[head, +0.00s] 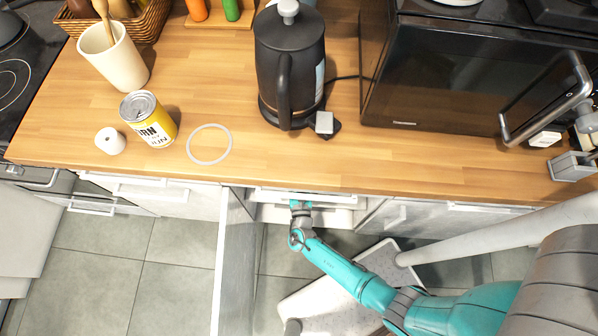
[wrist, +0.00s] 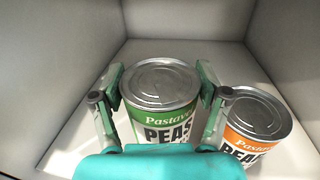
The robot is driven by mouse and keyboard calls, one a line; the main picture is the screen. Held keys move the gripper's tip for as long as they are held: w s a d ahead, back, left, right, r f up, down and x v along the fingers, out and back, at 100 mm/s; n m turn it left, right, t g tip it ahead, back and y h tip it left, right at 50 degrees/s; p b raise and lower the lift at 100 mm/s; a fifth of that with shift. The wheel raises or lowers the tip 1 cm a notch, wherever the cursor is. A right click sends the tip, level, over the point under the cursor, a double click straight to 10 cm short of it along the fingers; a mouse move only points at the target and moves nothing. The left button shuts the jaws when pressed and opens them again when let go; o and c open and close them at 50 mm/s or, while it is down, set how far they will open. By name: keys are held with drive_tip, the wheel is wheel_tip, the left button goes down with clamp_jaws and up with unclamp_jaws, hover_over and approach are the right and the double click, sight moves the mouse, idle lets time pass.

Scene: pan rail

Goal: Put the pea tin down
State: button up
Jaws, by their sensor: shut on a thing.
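The pea tin (wrist: 160,90), with a green and white label reading PEAS and a silver lid, is between the two fingers of my gripper (wrist: 160,98) in the wrist view. The fingers are shut on its sides. It is upright inside a white-walled compartment, and I cannot tell whether its base touches the floor. A second tin (wrist: 257,122), with an orange label, stands to the right of my right finger. In the head view my arm reaches into the open cupboard under the counter, and the gripper and pea tin are hidden there.
The open cupboard door (head: 232,265) stands left of my arm. The counter (head: 300,165) above holds a yellow tin (head: 150,120), a white ring (head: 209,144), a cream pot (head: 114,58), a black kettle (head: 290,65) and a microwave (head: 470,85). Compartment floor behind the tins is clear.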

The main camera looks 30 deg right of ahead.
drive_tip(key=shift+w+f, duration=0.15)
drive_tip(key=shift+f, duration=1.55)
drive_tip(key=shift+f, duration=0.1)
drive_tip(key=o, duration=1.5)
drive_tip(key=shift+c, duration=0.2)
drive_tip(key=v, duration=1.2)
